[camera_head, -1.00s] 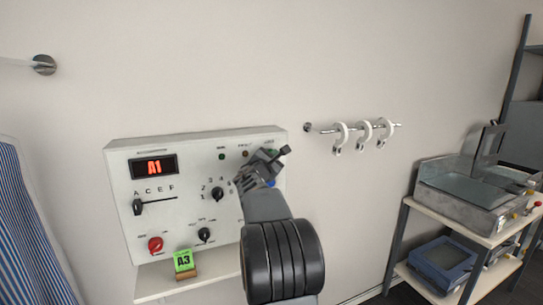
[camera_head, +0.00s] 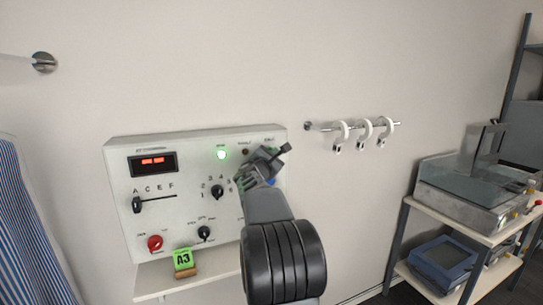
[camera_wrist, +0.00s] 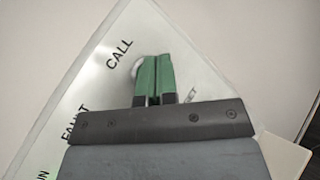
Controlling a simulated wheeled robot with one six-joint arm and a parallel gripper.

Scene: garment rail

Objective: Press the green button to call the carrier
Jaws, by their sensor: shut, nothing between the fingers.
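The control panel (camera_head: 205,172) hangs on the wall, and its display (camera_head: 153,163) shows red dashes. A green lamp (camera_head: 221,155) on its top row is lit; the lamp to its right is dark. My gripper (camera_head: 262,168) is at the panel's upper right corner. In the wrist view its green fingertips (camera_wrist: 153,62) are shut together over the panel beside the word CALL. The pale rim of a round button (camera_wrist: 137,68) peeks out left of the fingers. The rest of that button is hidden, so I cannot tell whether the fingers touch it.
A slider, black knobs and a red knob (camera_head: 155,243) are on the panel. A green A3 tag (camera_head: 183,260) stands on the shelf below. A rail with white hooks (camera_head: 364,130) is to the right, beside a shelf unit (camera_head: 470,225). Striped cloth (camera_head: 30,230) hangs at left.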

